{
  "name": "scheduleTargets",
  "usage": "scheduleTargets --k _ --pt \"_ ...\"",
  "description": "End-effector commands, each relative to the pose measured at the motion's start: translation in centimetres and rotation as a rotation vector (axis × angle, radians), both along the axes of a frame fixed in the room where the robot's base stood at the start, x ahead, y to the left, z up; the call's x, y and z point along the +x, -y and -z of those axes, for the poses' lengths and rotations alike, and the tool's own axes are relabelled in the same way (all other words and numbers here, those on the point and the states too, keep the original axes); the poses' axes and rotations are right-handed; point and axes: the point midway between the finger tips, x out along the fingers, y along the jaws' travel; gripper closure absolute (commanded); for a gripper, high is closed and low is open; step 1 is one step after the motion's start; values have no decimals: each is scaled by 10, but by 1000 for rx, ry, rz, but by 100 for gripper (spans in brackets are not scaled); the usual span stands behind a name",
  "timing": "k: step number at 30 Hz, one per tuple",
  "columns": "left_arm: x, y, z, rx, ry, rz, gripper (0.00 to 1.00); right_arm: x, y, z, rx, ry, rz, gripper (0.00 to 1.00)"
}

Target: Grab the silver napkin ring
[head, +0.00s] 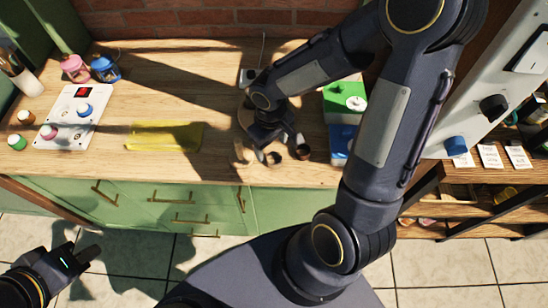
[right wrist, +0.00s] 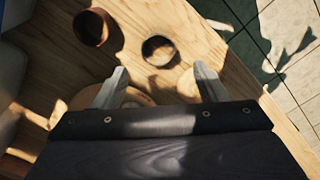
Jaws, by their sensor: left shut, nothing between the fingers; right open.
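The silver napkin ring (head: 273,158) stands on the wooden worktop near its front edge, partly shadowed. In the right wrist view the silver napkin ring (right wrist: 158,50) is a round open band just beyond the fingertips, roughly centred between them. My right gripper (head: 279,147) is open and empty, close to the ring; its two pale fingers (right wrist: 160,74) are spread apart. A brown ring-like piece (head: 303,152) stands to the right of the silver one, and it shows at upper left in the right wrist view (right wrist: 90,27). My left gripper (head: 82,256) is shut and empty, over the floor at lower left.
A round wooden board (right wrist: 134,97) lies under the right gripper. A green box (head: 338,108) and a blue box (head: 341,143) stand to the right. Green drawers (head: 150,207) front the worktop.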

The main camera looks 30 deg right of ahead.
Motion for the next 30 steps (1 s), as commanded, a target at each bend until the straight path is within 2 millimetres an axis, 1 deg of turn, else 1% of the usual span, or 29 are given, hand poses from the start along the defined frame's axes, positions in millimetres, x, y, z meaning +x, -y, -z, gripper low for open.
scheduleTargets --k 6,9,12,18,19,27,30 --pt "0 0 -6 0 0 0 100 -10 3 31 2 -7 -2 34" --pt "0 0 -3 0 0 0 100 -8 3 44 0 -3 -2 34" --pt "0 0 -3 0 0 0 100 -8 3 50 1 -1 0 34" --pt "0 0 -3 0 0 0 100 -8 3 50 1 1 0 34" --pt "0 0 -3 0 0 0 100 -8 3 50 1 1 0 36" --pt "0 0 -3 0 0 0 100 -8 3 50 1 1 0 71" --pt "0 0 -3 0 0 0 100 -8 3 50 1 1 0 82"
